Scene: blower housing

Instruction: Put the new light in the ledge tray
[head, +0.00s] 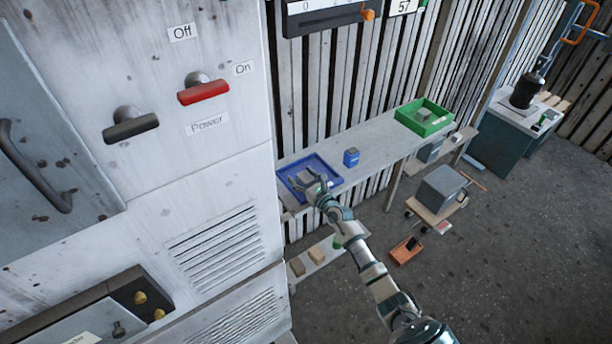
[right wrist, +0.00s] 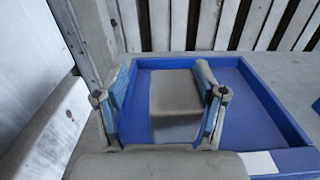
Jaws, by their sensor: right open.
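A blue tray (head: 284,171) lies on the long ledge beside the grey cabinet. A grey block (head: 305,176) is in it. In the right wrist view the block (right wrist: 174,92) sits between my fingers, over the floor of the blue tray (right wrist: 255,118). My right gripper (head: 316,186) is open at the block, with one finger on each side; I cannot tell whether they touch it. A green tray (head: 440,122) stands farther along the ledge with a grey block (head: 423,114) in it. I cannot tell which item is the new light. My left gripper is out of view.
A small blue box (head: 351,157) stands on the ledge (head: 385,148) between the trays. The cabinet (head: 225,200) with the power switch (head: 203,90) rises close on the left. A lower shelf (head: 325,254) holds small blocks. A cart with a grey box (head: 441,189) and an orange bin (head: 405,251) are on the floor.

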